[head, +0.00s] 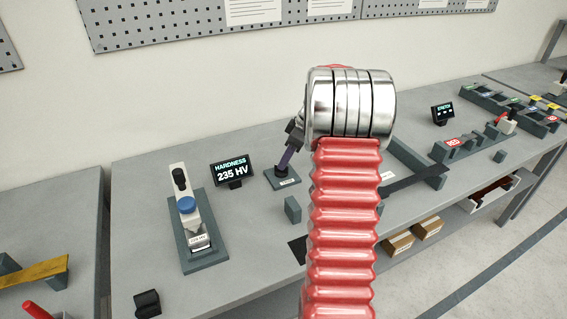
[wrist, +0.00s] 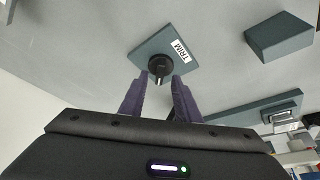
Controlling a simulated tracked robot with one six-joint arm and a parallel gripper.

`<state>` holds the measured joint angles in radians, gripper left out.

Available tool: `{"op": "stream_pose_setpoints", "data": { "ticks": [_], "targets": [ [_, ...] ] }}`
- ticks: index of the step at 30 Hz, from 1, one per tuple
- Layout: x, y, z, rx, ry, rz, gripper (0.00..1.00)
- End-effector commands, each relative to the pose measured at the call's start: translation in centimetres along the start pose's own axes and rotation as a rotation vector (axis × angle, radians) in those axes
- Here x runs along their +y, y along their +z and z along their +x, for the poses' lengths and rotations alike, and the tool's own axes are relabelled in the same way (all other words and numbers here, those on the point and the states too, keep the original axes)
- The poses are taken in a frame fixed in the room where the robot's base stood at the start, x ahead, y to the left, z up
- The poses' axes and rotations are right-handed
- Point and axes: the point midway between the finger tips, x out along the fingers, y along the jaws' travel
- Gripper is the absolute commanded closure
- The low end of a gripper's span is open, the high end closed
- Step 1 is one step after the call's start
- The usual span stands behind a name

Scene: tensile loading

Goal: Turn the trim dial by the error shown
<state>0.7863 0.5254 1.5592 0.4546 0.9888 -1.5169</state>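The trim dial (wrist: 160,64) is a black knob with a pale pointer mark. It stands on a small grey-green plate (wrist: 150,46) with a TRIM label (wrist: 181,50). My gripper (wrist: 162,77) has its two purple fingers apart, with the tips at either side of the knob's near edge. I cannot tell whether they touch it. In the head view my gripper (head: 284,160) points down at the same plate (head: 285,182), and the knob is mostly hidden there. A black display (head: 232,171) left of the plate reads HARDNESS 235 HV.
A hardness tester (head: 187,207) with a blue disc stands left of the display. A small grey block (head: 293,210) stands close in front of the dial plate. A second display (head: 443,113) and several trays are at the right. My red arm hides part of the bench.

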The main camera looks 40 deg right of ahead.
Motion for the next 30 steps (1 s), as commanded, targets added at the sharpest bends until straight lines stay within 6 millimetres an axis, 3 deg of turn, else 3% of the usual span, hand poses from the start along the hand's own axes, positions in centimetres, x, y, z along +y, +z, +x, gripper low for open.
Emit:
{"op": "stream_pose_setpoints", "data": {
  "ticks": [12, 18, 30],
  "targets": [
    [0.1, -0.1, -7.5, 0.001, 0.005, -0.001, 0.7],
    [0.1, -0.1, -10.1, 0.0, 0.003, -0.001, 0.7],
    [0.1, -0.1, -11.0, -0.001, 0.001, -0.001, 0.7]
  ]
}}
